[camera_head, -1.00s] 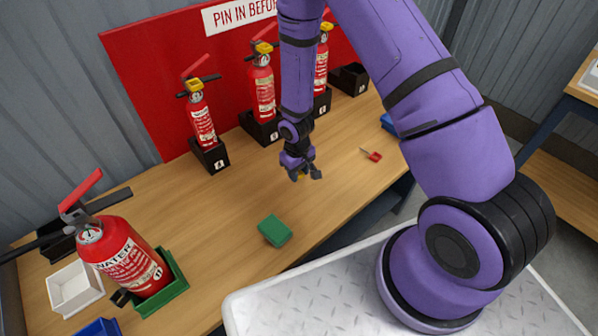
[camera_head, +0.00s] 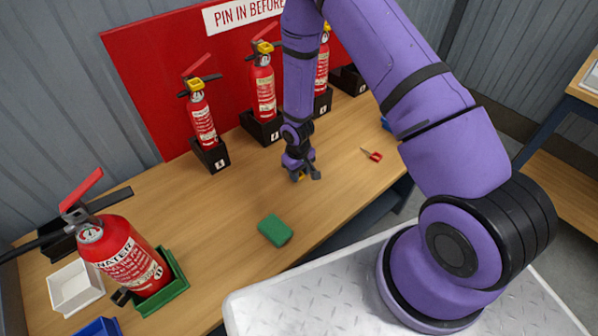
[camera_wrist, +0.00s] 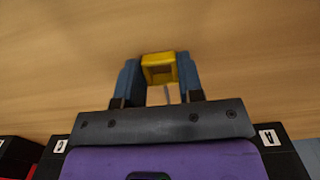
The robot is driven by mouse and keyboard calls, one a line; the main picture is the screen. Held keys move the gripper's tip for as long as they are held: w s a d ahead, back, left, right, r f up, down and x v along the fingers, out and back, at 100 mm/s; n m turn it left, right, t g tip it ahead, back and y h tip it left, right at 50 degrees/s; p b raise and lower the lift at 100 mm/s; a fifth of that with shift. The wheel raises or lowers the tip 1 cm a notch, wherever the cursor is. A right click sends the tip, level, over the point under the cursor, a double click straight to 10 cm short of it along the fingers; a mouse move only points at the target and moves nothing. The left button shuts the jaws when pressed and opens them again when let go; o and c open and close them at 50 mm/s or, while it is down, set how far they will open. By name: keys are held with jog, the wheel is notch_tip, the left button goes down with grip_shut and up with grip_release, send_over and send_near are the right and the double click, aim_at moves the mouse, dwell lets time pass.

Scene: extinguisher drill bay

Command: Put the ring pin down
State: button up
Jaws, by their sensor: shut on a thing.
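My gripper (camera_head: 306,177) is low over the wooden bench, in front of the row of extinguishers. In the wrist view its two blue-grey fingers (camera_wrist: 157,62) are shut on the yellow ring pin (camera_wrist: 160,57). The pin has a squarish yellow ring between the fingertips, and a thin metal shaft points back toward the palm. In the head view only a bit of yellow (camera_head: 297,178) shows at the fingers. I cannot tell whether the pin touches the bench.
Red extinguishers (camera_head: 203,123) stand in black holders along the red board. A green block (camera_head: 274,230) lies nearer, and a small red-handled item (camera_head: 373,156) lies to the right. A larger extinguisher (camera_head: 128,262) leans in a green tray (camera_head: 178,271). Bare bench (camera_head: 235,190) lies left of my gripper.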

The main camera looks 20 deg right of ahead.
jog(key=o, duration=1)
jog(key=s+d+r+m+t, duration=0.1)
jog(key=s+d+r, duration=0.1)
jog(key=r, duration=1.8)
jog(key=s+d+r+m+t, duration=0.1)
jog(key=s+d+r+t, duration=0.15)
jog(key=r, duration=1.65)
jog(key=s+d+r+t, duration=0.1)
jog(key=s+r, duration=0.7)
jog(key=s, duration=0.3)
jog(key=s+r+m+t, duration=0.1)
jog(key=s+r, duration=0.6)
jog(key=s, duration=0.4)
jog(key=shift+d+r+m, duration=0.3)
jog(key=shift+d+r, duration=0.05)
jog(key=shift+r, duration=0.05)
